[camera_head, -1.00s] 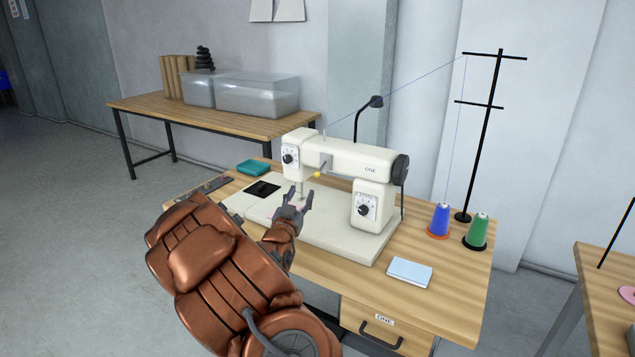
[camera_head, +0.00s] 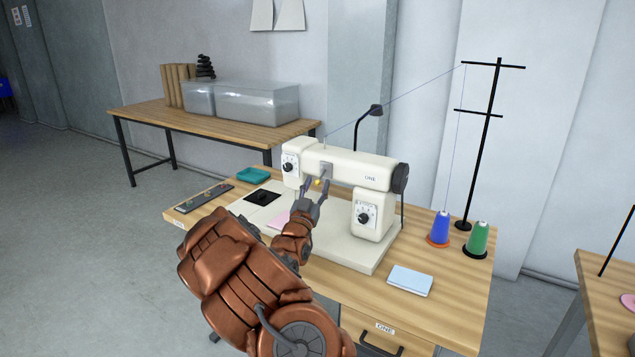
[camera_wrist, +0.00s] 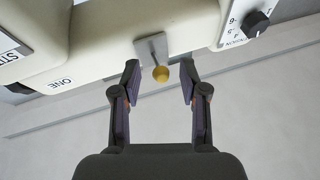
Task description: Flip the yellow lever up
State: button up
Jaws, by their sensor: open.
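The yellow lever knob (camera_head: 318,182) is a small ball on the front of the cream sewing machine (camera_head: 345,168), below a grey metal plate. In the wrist view, the yellow knob (camera_wrist: 161,74) hangs at the lower end of its grey bracket (camera_wrist: 150,47). My gripper (camera_head: 316,185) is open, with its fingertips close to the knob. In the wrist view, the two fingertips of my gripper (camera_wrist: 160,72) stand on either side of the knob, with gaps between; neither visibly touches it.
Dials (camera_head: 364,217) sit on the machine's front. A light blue pad (camera_head: 410,280), a blue thread spool (camera_head: 440,228) and a green thread spool (camera_head: 477,239) are on the table at right. A teal tray (camera_head: 253,175) and a control strip (camera_head: 205,198) lie at left.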

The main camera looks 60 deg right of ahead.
jog(key=shift+x, duration=0.8)
grip_shut()
